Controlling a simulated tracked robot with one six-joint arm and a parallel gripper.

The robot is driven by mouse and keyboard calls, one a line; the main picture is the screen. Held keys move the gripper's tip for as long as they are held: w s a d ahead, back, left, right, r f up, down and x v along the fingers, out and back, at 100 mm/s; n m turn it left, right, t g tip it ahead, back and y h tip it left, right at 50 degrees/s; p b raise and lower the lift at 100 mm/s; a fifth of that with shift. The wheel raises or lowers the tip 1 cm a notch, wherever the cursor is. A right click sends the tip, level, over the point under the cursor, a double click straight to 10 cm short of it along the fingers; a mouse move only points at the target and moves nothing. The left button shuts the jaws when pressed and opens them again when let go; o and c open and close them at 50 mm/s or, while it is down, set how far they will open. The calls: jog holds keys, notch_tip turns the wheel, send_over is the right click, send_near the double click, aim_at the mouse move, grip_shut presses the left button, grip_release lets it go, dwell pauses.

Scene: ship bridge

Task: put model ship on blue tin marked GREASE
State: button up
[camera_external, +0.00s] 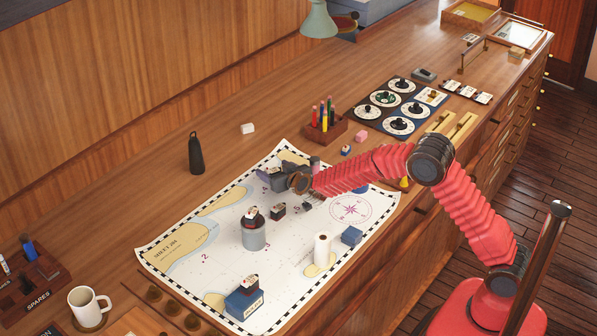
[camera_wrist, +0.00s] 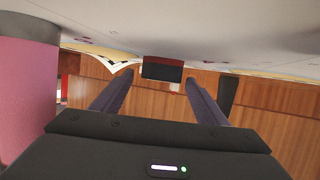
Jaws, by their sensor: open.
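My gripper (camera_external: 268,177) is low over the upper part of the chart, seen from the side. In the wrist view its two fingers (camera_wrist: 160,78) stand wide apart with nothing touching them. A dark block with a reddish edge (camera_wrist: 162,70) shows beyond and between the fingertips; I cannot tell if it is the ship. A small dark, white-topped ship-like piece (camera_external: 252,213) stands on a grey-blue round tin (camera_external: 254,238).
A small dark block (camera_external: 278,211), a white roll (camera_external: 322,250) and a blue block (camera_external: 351,237) stand on the chart (camera_external: 205,248). A black bottle (camera_external: 196,155) and white block (camera_external: 247,128) are beyond it. A pen rack (camera_external: 325,130) is at its right.

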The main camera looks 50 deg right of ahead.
aim_at(273, 170)
jog(key=shift+w+d+f, duration=0.15)
jog(key=shift+w+f, duration=0.05)
jog(key=shift+w, duration=0.25)
jog(key=shift+c, duration=0.7)
jog(key=c, duration=1.1)
jog(key=shift+o, duration=0.2)
jog(key=shift+r, duration=0.1)
notch_tip(273, 170, up, 10)
